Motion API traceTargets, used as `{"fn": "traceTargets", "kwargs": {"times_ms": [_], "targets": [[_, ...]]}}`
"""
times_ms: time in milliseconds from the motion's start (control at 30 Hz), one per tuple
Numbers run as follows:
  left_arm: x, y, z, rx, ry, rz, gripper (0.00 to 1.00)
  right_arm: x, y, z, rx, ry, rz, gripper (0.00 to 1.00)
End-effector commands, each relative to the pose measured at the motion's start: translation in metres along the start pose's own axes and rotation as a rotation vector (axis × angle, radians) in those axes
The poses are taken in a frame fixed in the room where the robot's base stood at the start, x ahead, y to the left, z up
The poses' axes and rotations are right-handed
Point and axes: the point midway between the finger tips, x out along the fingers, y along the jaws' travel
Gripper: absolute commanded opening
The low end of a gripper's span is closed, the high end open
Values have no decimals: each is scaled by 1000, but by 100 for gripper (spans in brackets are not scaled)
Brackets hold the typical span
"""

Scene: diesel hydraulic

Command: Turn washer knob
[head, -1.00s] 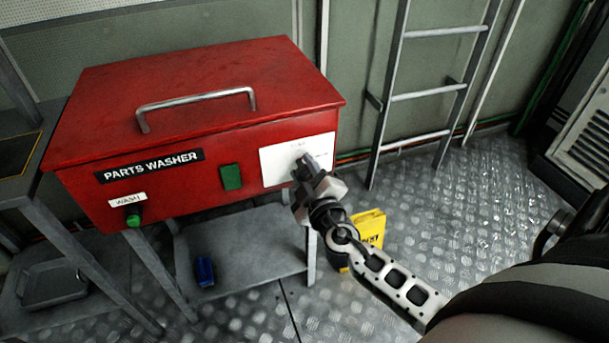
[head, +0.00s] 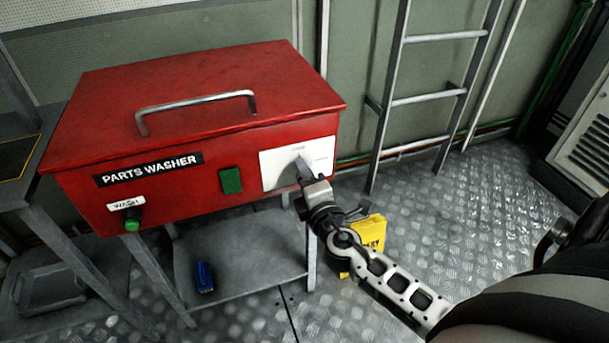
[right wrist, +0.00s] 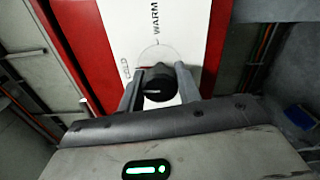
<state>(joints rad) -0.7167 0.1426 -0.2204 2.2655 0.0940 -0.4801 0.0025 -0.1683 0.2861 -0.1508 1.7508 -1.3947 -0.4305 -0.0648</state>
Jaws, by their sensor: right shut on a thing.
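The red parts washer (head: 200,95) stands at the left and centre of the head view, with a white dial plate (head: 283,163) at the right of its front. In the right wrist view, the black washer knob (right wrist: 158,82) sits on the white plate (right wrist: 178,25), marked COLD and WARM. My right gripper (head: 302,168) is at the plate. Its two fingers (right wrist: 158,88) are on either side of the knob, shut on it. In the head view the gripper hides the knob. My left gripper is not in view.
A green button (head: 132,224) and a green switch (head: 231,179) are on the washer front. A blue object (head: 204,277) lies on the shelf (head: 245,260) below. A yellow object (head: 370,234) stands on the floor behind my right arm. A ladder (head: 428,95) leans at the wall.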

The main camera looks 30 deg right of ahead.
Motion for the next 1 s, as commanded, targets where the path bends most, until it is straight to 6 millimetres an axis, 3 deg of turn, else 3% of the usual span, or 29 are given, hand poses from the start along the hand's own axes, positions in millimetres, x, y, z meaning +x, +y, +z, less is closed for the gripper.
{"fn": "traceTargets", "kwargs": {"times_ms": [667, 700, 767, 1000], "targets": [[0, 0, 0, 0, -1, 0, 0, -1, -1, -1, -67, 1, -2, 11], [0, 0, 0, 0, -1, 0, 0, -1, -1, -1, -67, 1, -2, 39], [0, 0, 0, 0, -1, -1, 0, 0, -1, 0, -67, 1, -2, 56], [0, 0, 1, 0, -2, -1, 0, 0, -1, 0, -64, 0, -1, 56]]}}
